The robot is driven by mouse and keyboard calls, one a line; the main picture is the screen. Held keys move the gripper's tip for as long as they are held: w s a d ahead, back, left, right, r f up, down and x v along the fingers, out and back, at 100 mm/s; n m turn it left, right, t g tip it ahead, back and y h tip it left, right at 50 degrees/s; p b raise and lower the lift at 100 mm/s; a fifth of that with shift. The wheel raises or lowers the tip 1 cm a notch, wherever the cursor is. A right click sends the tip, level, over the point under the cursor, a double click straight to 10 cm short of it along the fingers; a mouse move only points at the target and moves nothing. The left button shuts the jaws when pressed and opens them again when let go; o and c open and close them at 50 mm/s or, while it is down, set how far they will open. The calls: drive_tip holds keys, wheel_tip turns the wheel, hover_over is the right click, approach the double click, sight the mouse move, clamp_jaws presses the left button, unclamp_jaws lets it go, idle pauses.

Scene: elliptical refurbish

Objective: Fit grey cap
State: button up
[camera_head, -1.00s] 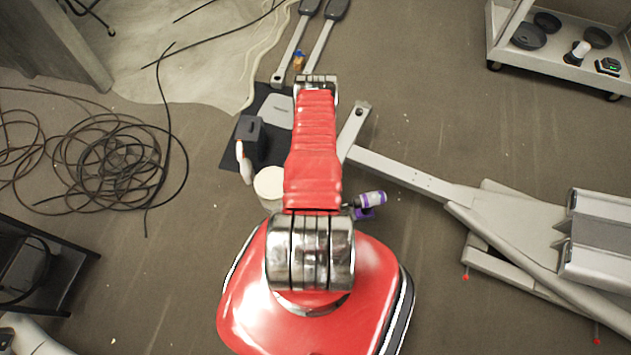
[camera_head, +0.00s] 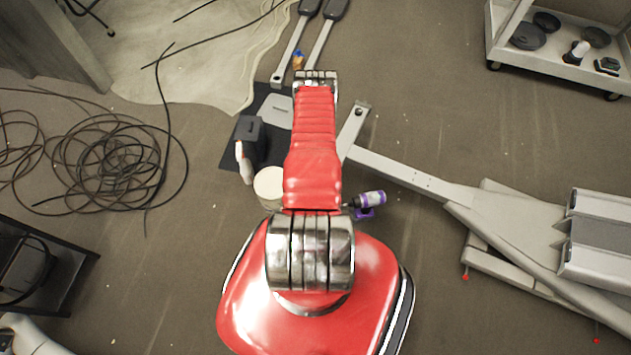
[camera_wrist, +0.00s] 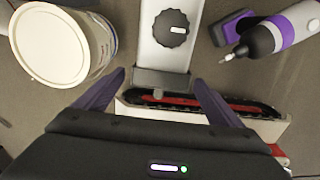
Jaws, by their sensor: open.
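A flat light-grey piece (camera_head: 275,110) lies on the dark mat (camera_head: 235,155), partly behind my arm; I cannot tell whether it is the grey cap. In the wrist view, my gripper (camera_wrist: 158,80) is open, its two purple fingers spread apart with no part held. A pale grey beam (camera_wrist: 175,60) with a black knob (camera_wrist: 170,28) runs down between the fingertips and ends in a darker grey piece (camera_wrist: 160,78). I cannot tell whether the fingers touch it. In the head view my arm hides the gripper.
A white-lidded bucket (camera_wrist: 62,45) stands left of the fingers, close by. A purple-and-black power tool (camera_wrist: 265,38) lies right. A dark box (camera_head: 249,140) stands on the mat. Coiled cables (camera_head: 110,160) lie left, a grey machine frame (camera_head: 420,180) right, and a cart (camera_head: 560,68) at top right.

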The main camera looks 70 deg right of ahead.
wheel_tip(320, 180, up, 13)
idle(0.8)
drive_tip(key=shift+f, duration=0.15)
idle(0.6)
